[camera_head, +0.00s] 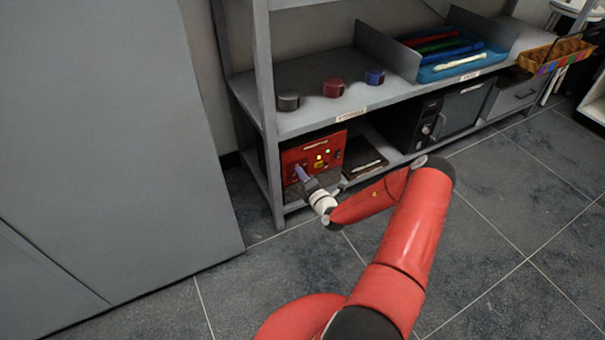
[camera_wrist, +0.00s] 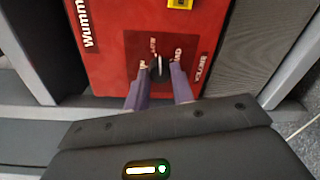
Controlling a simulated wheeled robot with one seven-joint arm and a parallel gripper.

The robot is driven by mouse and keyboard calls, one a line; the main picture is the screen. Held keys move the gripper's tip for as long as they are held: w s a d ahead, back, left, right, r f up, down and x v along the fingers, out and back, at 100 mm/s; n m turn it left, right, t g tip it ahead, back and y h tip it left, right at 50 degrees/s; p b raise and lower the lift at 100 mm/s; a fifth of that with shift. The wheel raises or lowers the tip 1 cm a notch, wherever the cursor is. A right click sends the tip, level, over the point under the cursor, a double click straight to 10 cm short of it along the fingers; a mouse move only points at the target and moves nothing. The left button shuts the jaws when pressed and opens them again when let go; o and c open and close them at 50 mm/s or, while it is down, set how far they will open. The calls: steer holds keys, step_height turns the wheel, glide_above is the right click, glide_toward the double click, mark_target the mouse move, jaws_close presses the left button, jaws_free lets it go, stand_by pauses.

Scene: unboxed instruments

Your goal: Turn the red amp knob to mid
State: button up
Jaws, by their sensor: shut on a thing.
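The red amp (camera_head: 315,155) stands on the lower shelf in the head view, its red panel facing out. In the wrist view the red panel (camera_wrist: 105,55) fills the upper middle, with lettering along its left side. A dark knob (camera_wrist: 156,68) with a pale line sits on a black patch marked with small lettering. My gripper (camera_wrist: 157,80) has its two purple fingers on either side of the knob, shut on it. In the head view my gripper (camera_head: 301,174) reaches the amp's lower left front. The fingers hide part of the knob and its scale.
Three round knobs or cans, black (camera_head: 288,101), red (camera_head: 333,88) and blue (camera_head: 375,77), stand on the shelf above. A dark flat item (camera_head: 364,160) lies right of the amp. A shelf post (camera_head: 265,90) rises close left. The tiled floor in front is clear.

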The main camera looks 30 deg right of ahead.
steer(key=m+p, duration=0.1)
steer(key=m, duration=0.9)
steer(key=shift+d+f+y, duration=0.1)
steer(key=shift+y, duration=0.2)
steer(key=shift+m, duration=0.3)
steer(key=o, duration=1)
steer(key=s, duration=0.7)
steer(key=shift+s+d, duration=0.25)
steer(key=shift+s, duration=0.15)
